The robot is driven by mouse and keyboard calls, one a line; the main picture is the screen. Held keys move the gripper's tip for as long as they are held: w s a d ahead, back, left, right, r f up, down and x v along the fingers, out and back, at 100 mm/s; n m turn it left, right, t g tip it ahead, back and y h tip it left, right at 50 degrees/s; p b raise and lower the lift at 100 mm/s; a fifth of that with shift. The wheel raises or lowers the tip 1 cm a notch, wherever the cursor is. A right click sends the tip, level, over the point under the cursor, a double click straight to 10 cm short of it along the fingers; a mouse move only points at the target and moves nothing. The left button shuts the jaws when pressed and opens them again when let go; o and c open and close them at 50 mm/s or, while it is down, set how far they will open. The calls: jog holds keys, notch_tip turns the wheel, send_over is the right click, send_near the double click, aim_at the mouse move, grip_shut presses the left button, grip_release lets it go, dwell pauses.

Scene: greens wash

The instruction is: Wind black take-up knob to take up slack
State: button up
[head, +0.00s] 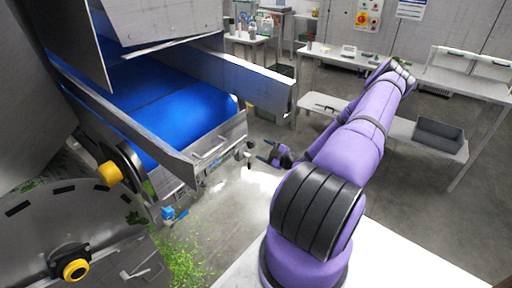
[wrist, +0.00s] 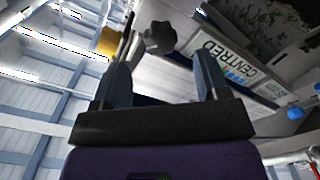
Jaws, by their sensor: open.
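The black take-up knob (wrist: 159,38) is a dark, lobed hand knob in the wrist view, just beyond my fingertips and between their lines. My gripper (wrist: 163,62) is open, with one finger on each side and nothing between them. A visible gap separates the fingers from the knob. In the head view my gripper (head: 265,151) reaches left toward the discharge end of the blue conveyor belt (head: 190,115). A small dark knob (head: 249,162) shows there, close to the fingertips. A label reading CENTRED (wrist: 222,62) sits right of the knob in the wrist view.
The conveyor's metal side frame (head: 130,125) and a yellow-capped roller end (head: 109,173) stand on the left. Chopped greens (head: 185,255) lie on the floor below. A bench with a grey bin (head: 438,135) is at right. Grey floor between is open.

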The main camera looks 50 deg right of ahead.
aim_at(254, 145)
jog(key=shift+s+d, duration=0.15)
jog(key=shift+s, duration=1.9)
jog(key=w+n, duration=0.4)
jog(key=n, duration=0.6)
jog(key=w+n, duration=0.4)
jog(key=n, duration=0.6)
jog(key=w+a+n, duration=0.1)
jog(key=w+n, duration=0.3)
jog(key=n, duration=0.6)
jog(key=shift+w+n, duration=0.35)
jog(key=shift+n, duration=0.05)
jog(key=c, duration=0.9)
